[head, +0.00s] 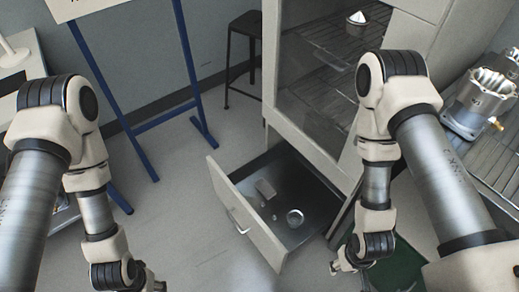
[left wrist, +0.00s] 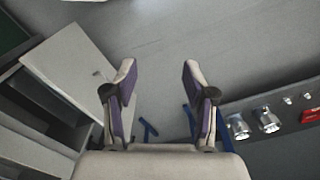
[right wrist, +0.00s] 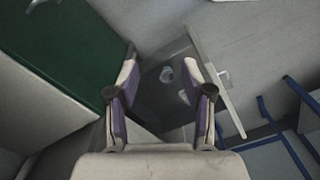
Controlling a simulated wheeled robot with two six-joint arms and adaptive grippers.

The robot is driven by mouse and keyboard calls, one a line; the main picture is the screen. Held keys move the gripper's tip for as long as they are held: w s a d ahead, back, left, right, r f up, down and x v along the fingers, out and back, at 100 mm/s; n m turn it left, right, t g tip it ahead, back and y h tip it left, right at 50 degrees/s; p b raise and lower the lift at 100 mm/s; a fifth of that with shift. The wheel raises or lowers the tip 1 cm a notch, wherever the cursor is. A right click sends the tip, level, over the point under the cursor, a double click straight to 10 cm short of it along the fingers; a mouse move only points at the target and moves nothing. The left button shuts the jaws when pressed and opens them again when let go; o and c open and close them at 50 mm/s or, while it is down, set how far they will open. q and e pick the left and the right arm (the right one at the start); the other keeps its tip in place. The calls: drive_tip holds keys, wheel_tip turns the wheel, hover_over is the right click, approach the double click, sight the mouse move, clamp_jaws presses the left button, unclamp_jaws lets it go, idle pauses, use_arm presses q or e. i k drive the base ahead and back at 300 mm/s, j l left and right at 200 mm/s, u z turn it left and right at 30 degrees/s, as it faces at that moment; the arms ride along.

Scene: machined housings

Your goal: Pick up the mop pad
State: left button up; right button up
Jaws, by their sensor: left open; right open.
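I cannot make out a clear mop pad in any view. An open drawer (head: 243,213) low in the cabinet holds a small grey block (head: 265,188) and a round, shiny, ring-like item (head: 295,217). My right gripper (head: 345,266) is in front of the cabinet, just right of the drawer; in the right wrist view (right wrist: 160,60) its jaws are apart and empty, with the drawer's inside beyond them. My left gripper (left wrist: 159,68) is open and empty over bare floor; in the head view it is partly cut off at the bottom edge.
The drawer belongs to a glass-fronted cabinet (head: 390,22). A green surface (right wrist: 60,50) lies beside it. Metal housings (head: 480,104) stand on a rack at right. A blue-legged stand (head: 165,122) and dark stool (head: 243,50) are at the back. Floor left of the drawer is clear.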

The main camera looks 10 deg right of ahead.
sight(261, 184)
drive_tip(key=i+j+z, duration=0.1)
drive_tip(key=j+z, duration=0.6)
drive_tip(key=i+j+z, duration=0.1)
drive_tip(key=j+z, duration=0.3)
drive_tip(key=i+j+z, duration=0.1)
drive_tip(key=i+z, duration=0.2)
drive_tip(key=i+j+z, duration=0.15)
drive_tip(key=z, duration=0.15)
